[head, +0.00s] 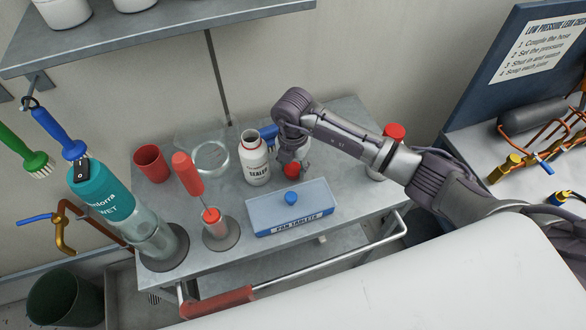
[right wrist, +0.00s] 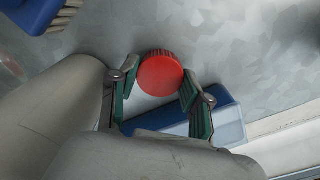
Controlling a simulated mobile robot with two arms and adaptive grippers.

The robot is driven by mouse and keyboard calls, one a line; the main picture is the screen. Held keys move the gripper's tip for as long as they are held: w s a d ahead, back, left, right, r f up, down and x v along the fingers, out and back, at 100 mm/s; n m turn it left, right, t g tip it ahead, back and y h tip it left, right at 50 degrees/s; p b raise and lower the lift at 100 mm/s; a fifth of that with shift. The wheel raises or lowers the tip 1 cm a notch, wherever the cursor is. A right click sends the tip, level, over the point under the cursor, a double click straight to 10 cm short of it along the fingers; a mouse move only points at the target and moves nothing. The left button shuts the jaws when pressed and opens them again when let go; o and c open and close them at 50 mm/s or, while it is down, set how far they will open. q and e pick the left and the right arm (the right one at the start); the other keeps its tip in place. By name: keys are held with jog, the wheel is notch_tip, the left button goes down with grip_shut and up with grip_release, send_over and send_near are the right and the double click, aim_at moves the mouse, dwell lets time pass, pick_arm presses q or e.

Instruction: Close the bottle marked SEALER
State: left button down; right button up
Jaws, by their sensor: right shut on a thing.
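The white bottle marked SEALER (head: 256,168) stands upright on the grey cart, with its mouth open and no cap on it. My right gripper (head: 292,166) is just right of the bottle, pointing down, shut on a red cap (head: 291,171). In the right wrist view the red ribbed cap (right wrist: 161,75) sits between the fingertips of my right gripper (right wrist: 160,84). Whether the cap touches the cart top cannot be told. My left gripper is not in view.
A blue box marked PAN TABLETS (head: 290,212) lies in front of the gripper. A glass dish (head: 211,158), a red cup (head: 151,163) and a red-handled tool (head: 187,173) stand left. A red-capped bottle (head: 394,132) stands right, partly behind my arm. A shelf (head: 180,32) hangs above.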

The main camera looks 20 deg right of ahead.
aim_at(293, 168)
notch_tip(293, 168, up, 3)
jog(key=shift+w+b, duration=0.1)
jog(key=shift+b, duration=0.5)
jog(key=s+d+r, duration=0.1)
jog(key=s+r, duration=0.1)
jog(key=s, duration=0.1)
jog(key=s+d+r+b, duration=0.1)
jog(key=s+d+r, duration=0.1)
jog(key=s, duration=0.2)
jog(key=s+d+r+b, duration=0.1)
jog(key=s+d+r, duration=0.1)
jog(key=s+r, duration=0.1)
jog(key=shift+s+d, duration=0.2)
jog(key=shift+s, duration=0.1)
jog(key=n, duration=0.6)
jog(key=shift+s+a+r, duration=0.15)
jog(key=shift+r, duration=0.15)
jog(key=s+r+m, duration=0.1)
jog(key=m, duration=1)
jog(key=s+r+m, duration=0.1)
jog(key=m, duration=1)
jog(key=s+a+r+m, duration=0.1)
jog(key=m, duration=1)
jog(key=shift+s+r, duration=0.15)
jog(key=shift+r, duration=0.05)
